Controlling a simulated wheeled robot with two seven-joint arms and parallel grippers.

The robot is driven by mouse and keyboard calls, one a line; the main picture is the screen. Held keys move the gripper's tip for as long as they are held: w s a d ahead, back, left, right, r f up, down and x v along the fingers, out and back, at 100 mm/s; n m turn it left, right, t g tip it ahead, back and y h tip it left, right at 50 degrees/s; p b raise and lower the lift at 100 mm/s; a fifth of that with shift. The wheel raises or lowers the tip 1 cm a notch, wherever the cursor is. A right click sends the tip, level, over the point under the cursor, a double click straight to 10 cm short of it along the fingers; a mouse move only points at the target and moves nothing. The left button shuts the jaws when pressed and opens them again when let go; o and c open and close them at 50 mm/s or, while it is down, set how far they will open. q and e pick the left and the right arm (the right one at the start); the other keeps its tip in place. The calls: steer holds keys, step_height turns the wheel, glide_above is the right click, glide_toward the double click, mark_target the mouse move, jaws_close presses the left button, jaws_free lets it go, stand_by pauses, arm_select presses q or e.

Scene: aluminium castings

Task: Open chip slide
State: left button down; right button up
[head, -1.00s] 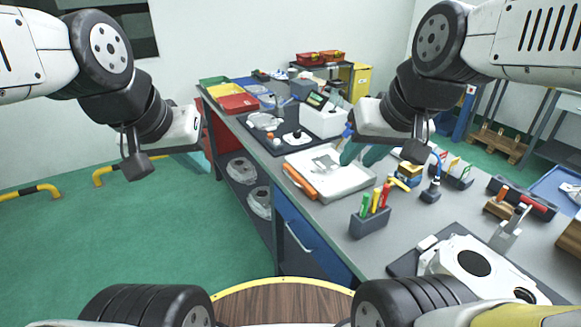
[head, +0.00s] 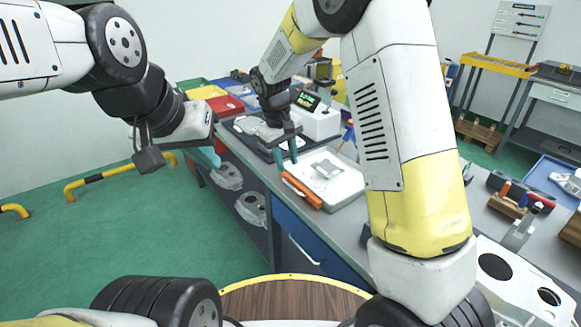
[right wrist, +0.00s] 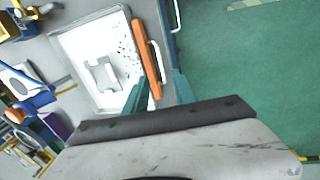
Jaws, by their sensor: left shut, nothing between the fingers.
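A white tray (head: 340,181) lies on the bench with an orange bar (head: 303,191) along its near left edge. In the right wrist view the tray (right wrist: 73,45) holds a grey piece (right wrist: 101,74) and dark specks beside the orange bar (right wrist: 148,52). I cannot tell which part is the chip slide. My right gripper (head: 286,158) points down, open, at the bar's far end. In the wrist view that end shows between its teal fingers (right wrist: 160,86); whether they touch it is unclear. My left gripper (head: 208,155) is shut and empty, left of the bench.
A blue drawer (head: 290,228) sits under the bench front, below the tray. A small display unit (head: 316,121) stands behind the tray. A red bin (head: 224,106) is at the far left. My right arm hides part of the bench. Open green floor lies to the left.

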mark_target(290, 186)
steer(key=f, duration=0.3)
steer(key=w+f, duration=0.1)
steer(key=f, duration=0.4)
steer(key=shift+w+d+f, duration=0.2)
steer(key=shift+d+f, duration=0.1)
steer(key=shift+d, duration=0.05)
jaws_close()
stand_by(1.1)
